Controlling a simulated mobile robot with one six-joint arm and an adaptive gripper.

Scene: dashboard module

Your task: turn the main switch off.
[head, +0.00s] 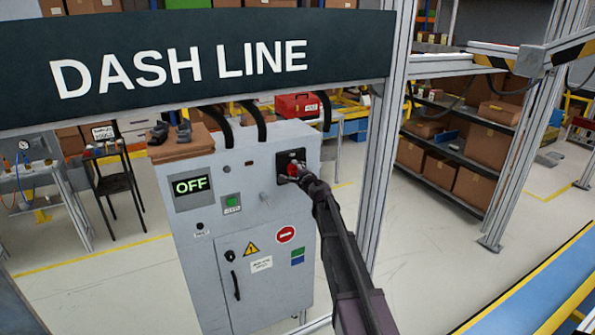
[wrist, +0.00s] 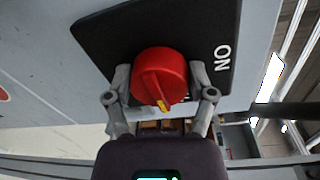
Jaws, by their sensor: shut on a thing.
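The main switch is a round red knob (wrist: 158,78) with a raised grip bar and a yellow pointer mark, set on a black plate (wrist: 95,38). In the wrist view the pointer faces down toward my gripper, away from the "ON" lettering at the plate's right. My gripper (wrist: 160,92) has one finger on each side of the knob and is shut on it. In the head view my gripper (head: 296,174) reaches the red switch at the upper right of the grey cabinet (head: 262,220), partly covering it. The cabinet's display (head: 189,186) reads "OFF" in green.
The cabinet also carries a green button (head: 232,201), a small door handle (head: 235,286) and a red round sign (head: 286,235). A metal post (head: 387,130) stands just right of the cabinet.

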